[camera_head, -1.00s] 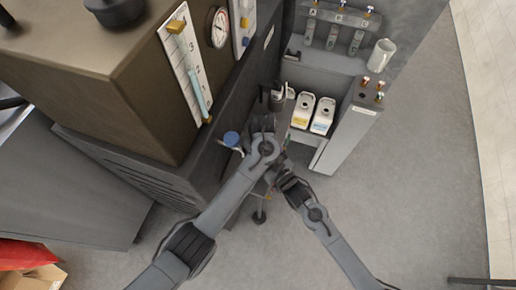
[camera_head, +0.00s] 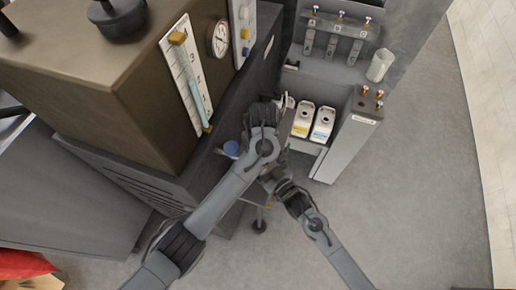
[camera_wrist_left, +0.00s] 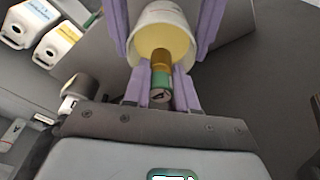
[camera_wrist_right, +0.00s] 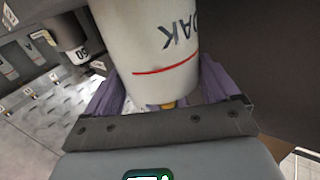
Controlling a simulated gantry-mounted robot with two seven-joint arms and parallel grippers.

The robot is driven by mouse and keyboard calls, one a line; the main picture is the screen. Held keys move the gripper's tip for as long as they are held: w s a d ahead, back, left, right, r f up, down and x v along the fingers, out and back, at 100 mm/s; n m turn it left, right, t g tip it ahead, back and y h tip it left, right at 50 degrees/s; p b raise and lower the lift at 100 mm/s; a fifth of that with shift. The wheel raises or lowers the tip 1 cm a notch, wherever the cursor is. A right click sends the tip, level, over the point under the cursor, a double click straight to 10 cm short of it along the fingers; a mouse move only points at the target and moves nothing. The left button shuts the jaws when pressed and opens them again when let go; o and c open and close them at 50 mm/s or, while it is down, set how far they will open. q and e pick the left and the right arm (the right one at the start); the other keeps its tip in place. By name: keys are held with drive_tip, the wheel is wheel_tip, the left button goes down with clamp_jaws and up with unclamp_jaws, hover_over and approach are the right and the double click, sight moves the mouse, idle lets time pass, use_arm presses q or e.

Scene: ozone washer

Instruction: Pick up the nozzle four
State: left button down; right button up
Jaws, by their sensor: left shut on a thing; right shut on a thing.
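In the left wrist view my left gripper (camera_wrist_left: 162,84) is shut on a small nozzle (camera_wrist_left: 161,82) with a green band and a brass end. The brass end points into the open mouth of a white cup (camera_wrist_left: 162,14) with a yellowish inside. I cannot tell whether it touches the cup. In the right wrist view my right gripper (camera_wrist_right: 165,100) is shut on this white cup (camera_wrist_right: 150,45), which has dark lettering and a red line. A bit of brass shows below it. In the head view my arms hide both fingertips, the cup and the held nozzle.
Two white bottles (camera_head: 302,121) (camera_head: 322,123) stand on a shelf right of my grippers. Brass fittings (camera_head: 363,90) top the white cabinet (camera_head: 345,150), near a pale mug (camera_head: 380,65). A rack (camera_head: 337,35) holds several nozzles. The large machine (camera_head: 130,70) stands left.

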use_arm(q)
wheel_tip(320, 180, up, 2)
drive_tip(key=shift+p, duration=0.4)
use_arm(e)
drive_tip(key=shift+r, duration=0.4)
use_arm(q)
drive_tip(key=shift+r+p, duration=1.4)
drive_tip(key=shift+r, duration=0.15)
use_arm(e)
wheel_tip(320, 180, up, 3)
drive_tip(key=shift+f, duration=0.1)
drive_tip(key=o, duration=0.9)
drive_tip(key=shift+s, duration=0.1)
drive_tip(key=v, duration=1.1)
drive_tip(key=shift+s+d, duration=0.3)
